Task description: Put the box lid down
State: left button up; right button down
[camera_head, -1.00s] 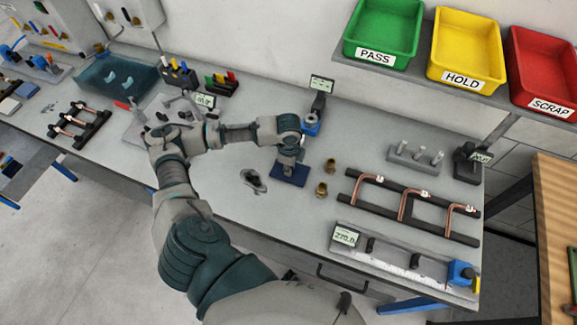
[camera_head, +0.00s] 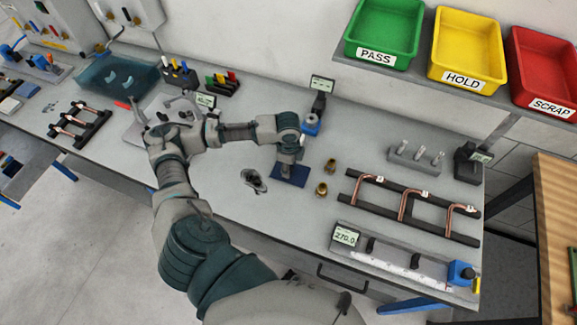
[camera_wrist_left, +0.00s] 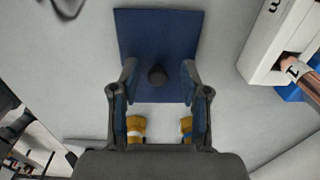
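The box lid (camera_head: 297,178) is a dark blue square plate lying flat on the grey bench near the middle of the head view. In the left wrist view the lid (camera_wrist_left: 155,32) has a small black knob (camera_wrist_left: 157,75) at its centre. My left gripper (camera_head: 288,163) is just above the lid, pointing down. In the left wrist view the left gripper (camera_wrist_left: 158,70) is open, with a finger on each side of the knob and gaps between. My right gripper is not in view. I see no box under the lid.
Two brass fittings (camera_head: 324,188) stand just right of the lid. A grey metal part (camera_head: 253,180) lies to its left. A black rack with bent copper tubes (camera_head: 410,207) and a measuring rail (camera_head: 405,263) are further right. A blue-based device (camera_head: 312,122) stands behind.

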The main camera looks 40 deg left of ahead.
pick_arm(q)
notch_tip(320, 180, up, 12)
jog(key=p, duration=0.1)
jog(key=shift+s+a+f, duration=0.15)
jog(key=shift+f, duration=0.1)
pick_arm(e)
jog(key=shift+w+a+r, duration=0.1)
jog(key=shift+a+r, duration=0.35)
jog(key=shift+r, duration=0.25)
pick_arm(q)
jog(key=shift+a, duration=0.15)
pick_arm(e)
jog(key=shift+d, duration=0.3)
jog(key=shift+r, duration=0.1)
